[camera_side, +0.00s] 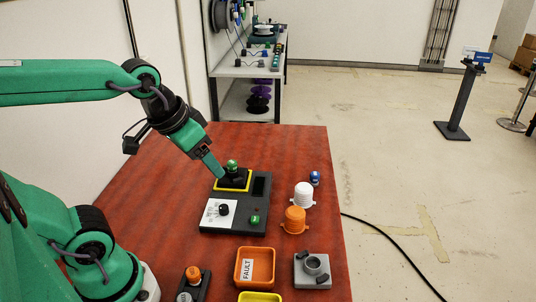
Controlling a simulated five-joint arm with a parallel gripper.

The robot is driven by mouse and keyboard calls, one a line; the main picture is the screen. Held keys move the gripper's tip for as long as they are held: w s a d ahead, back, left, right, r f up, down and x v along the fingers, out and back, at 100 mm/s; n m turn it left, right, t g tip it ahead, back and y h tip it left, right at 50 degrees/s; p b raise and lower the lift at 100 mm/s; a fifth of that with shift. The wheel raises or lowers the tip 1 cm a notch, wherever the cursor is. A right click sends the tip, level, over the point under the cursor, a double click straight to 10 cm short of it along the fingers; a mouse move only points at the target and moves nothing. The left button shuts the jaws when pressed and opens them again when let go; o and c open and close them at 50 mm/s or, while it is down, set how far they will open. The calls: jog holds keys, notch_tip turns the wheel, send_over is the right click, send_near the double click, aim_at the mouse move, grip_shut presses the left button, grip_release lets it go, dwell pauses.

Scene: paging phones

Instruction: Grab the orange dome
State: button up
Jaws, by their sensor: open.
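My gripper (218,174) is open, at the left edge of the dark control panel (240,218), close to a green dome (232,164) that sits on a black post inside a yellow square frame. I cannot tell whether the fingers touch anything there. A ribbed orange dome (295,218) stands upright on the red table right of the panel, apart from my gripper. A similar white dome (303,194) stands just behind it. A smaller orange rounded cap (193,273) sits on a black holder at the front left.
The red table (155,205) is clear at the left and back. An orange tray (254,267) labelled FAULT, a yellow tray (259,297) and a grey fixture (313,270) are at the front. A small blue item (314,178) is at the right edge.

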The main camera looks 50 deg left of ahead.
jog(key=w+d+f+g, duration=0.1)
jog(key=w+d+f, duration=0.1)
jog(key=w, duration=0.5)
jog(key=n+g, duration=0.2)
jog(key=g, duration=0.2)
send_over(296, 211)
notch_tip(296, 211, down, 14)
jog(key=shift+s+a+f, duration=0.1)
jog(key=shift+a, duration=0.05)
jog(key=shift+f, duration=0.3)
jog(key=shift+f, duration=0.1)
jog(key=shift+f, duration=1.2)
jog(key=shift+f, duration=0.1)
jog(key=shift+f, duration=2.5)
